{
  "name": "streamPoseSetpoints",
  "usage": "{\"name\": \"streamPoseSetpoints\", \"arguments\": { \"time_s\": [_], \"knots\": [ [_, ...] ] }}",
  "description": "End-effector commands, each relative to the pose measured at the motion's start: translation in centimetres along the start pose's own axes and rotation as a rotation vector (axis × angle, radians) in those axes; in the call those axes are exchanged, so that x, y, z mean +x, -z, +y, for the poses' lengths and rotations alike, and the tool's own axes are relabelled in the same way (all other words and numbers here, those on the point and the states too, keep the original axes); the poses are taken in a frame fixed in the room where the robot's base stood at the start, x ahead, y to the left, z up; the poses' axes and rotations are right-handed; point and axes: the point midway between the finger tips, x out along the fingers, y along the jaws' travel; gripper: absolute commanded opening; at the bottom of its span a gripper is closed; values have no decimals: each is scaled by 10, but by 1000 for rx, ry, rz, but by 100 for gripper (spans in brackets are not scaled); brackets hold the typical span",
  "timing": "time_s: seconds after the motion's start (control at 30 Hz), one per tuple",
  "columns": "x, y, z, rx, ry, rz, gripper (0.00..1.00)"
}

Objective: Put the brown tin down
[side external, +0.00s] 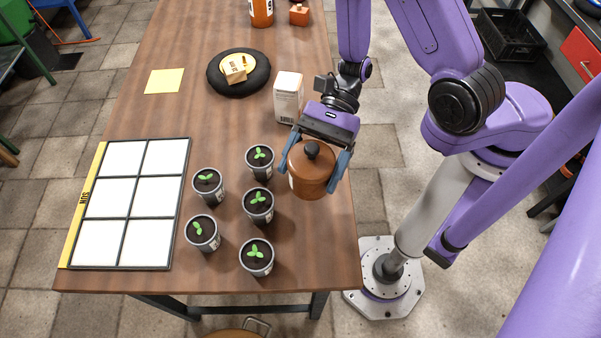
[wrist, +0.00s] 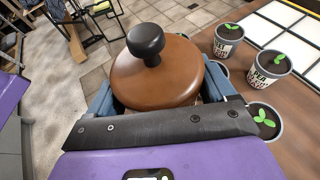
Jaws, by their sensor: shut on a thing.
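The brown tin (side external: 314,175) has a round lid with a black knob. My gripper (side external: 316,168) is shut on it, with one blue finger on each side, at the right edge of the wooden table. In the wrist view the tin (wrist: 157,80) fills the middle, upright, with my fingers (wrist: 160,95) around it. The floor shows beyond it on the left in that view. The tin's base is hidden, so I cannot tell whether it touches the table.
Several potted seedlings (side external: 258,207) stand just left of the tin. A white box (side external: 288,97) stands behind it. A white-panelled grid (side external: 98,265) lies at the left. A black round cushion (side external: 257,84) holds small items, and a yellow sheet (side external: 164,81) lies near it. Bare tabletop (side external: 310,245) shows in front.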

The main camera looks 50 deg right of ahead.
Motion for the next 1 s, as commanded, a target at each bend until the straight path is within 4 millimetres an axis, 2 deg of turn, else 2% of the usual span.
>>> {"name": "streamPoseSetpoints", "arguments": {
  "time_s": [0.2, 0.4, 0.63, 1.0],
  "knots": [
    [-22, 21, -32, 134, 316, -4, 33],
    [-41, 38, -47, 210, 504, -4, 33],
    [-49, 49, -52, 243, 579, -5, 33],
    [-37, 78, -52, 243, 580, -5, 33]
  ]
}}
